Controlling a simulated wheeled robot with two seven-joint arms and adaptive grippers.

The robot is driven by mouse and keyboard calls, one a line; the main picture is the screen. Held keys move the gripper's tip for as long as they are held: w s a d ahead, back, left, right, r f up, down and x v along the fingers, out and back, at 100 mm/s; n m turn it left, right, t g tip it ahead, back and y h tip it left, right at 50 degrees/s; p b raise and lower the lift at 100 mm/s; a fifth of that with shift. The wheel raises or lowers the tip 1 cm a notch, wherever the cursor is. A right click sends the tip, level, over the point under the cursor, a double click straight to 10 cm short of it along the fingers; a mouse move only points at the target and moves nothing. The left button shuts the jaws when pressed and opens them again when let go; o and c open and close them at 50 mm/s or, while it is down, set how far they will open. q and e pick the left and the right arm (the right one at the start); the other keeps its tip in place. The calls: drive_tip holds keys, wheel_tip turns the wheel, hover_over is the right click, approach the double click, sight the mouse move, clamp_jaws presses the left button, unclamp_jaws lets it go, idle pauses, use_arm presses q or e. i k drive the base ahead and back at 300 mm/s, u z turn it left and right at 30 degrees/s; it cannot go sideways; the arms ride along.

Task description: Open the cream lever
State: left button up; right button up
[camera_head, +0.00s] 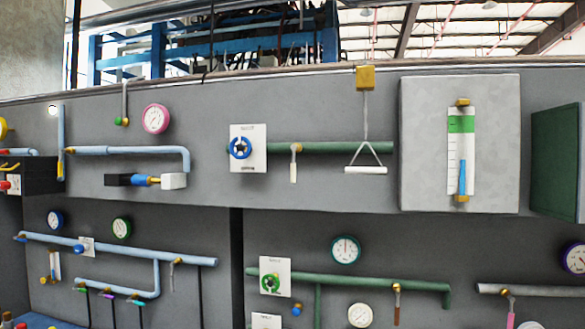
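A cream lever (294,172) hangs straight down from the green pipe (340,147) on the upper grey panel, near the middle of the view. Its top joins the pipe at a small tan fitting. Nothing covers or touches the lever's handle. Neither of my grippers shows in the head view.
Left of the lever is a blue valve wheel (241,148) on a white plate. Right of it hangs a white pull handle (366,170) on a rod. A grey box with a gauge (461,150) and a dark green panel (555,160) are further right.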

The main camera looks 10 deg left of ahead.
sight(293, 166)
drive_tip(key=u, duration=0.25)
drive_tip(key=i, duration=0.95)
drive_tip(key=z, duration=0.2)
